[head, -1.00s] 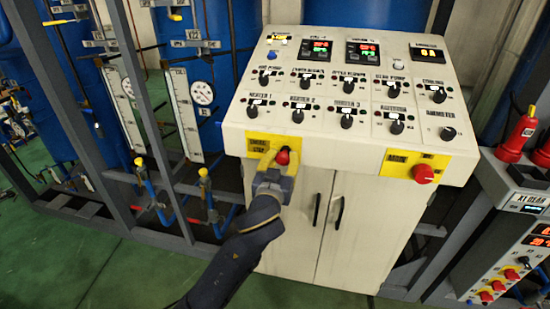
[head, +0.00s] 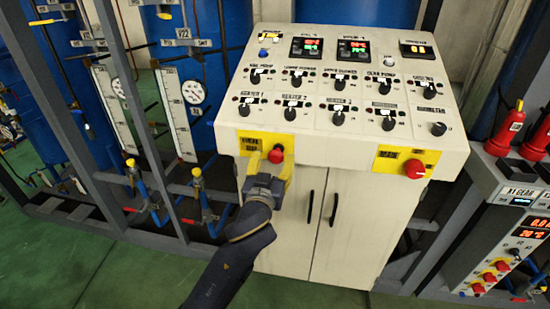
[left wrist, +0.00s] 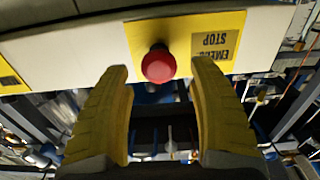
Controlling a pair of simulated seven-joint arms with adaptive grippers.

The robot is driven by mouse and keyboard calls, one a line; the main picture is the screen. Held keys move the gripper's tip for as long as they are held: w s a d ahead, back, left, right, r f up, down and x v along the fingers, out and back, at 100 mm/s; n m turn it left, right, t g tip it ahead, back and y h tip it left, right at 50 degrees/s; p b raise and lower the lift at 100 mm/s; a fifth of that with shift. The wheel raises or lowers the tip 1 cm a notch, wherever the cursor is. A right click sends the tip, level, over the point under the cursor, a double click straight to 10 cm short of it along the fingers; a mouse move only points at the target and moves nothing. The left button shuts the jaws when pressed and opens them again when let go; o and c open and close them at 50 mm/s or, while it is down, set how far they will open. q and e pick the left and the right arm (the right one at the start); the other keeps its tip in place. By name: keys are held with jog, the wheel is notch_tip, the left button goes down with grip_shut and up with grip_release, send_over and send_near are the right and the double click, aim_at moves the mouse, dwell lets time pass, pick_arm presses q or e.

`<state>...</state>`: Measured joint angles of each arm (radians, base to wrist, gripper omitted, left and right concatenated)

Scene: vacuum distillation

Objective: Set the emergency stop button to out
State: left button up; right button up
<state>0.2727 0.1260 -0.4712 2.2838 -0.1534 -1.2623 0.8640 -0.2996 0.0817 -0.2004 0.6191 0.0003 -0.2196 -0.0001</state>
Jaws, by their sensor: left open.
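The emergency stop button is a red mushroom knob (head: 275,154) on a yellow plate at the left of the control console's front face. In the left wrist view the red knob (left wrist: 158,65) sits on the yellow plate (left wrist: 213,38) lettered "EMERG STOP", upside down. My left gripper (head: 270,168) is in front of the button. Its two yellow fingers (left wrist: 160,85) are open, one on each side of the knob in the picture, with nothing between them. I cannot tell whether the fingertips reach the knob's depth. My right gripper is not in view.
The cream console (head: 340,90) carries rows of black knobs and lit displays. A second red knob (head: 414,169) sits on a yellow plate at its front right. Blue pipes and a grey frame stand at left. Red bottles (head: 510,130) and another panel stand at right.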

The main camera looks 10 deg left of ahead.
pick_arm(q)
jog(key=s, duration=0.9)
jog(key=shift+s+d, duration=0.15)
jog(key=shift+s, duration=0.15)
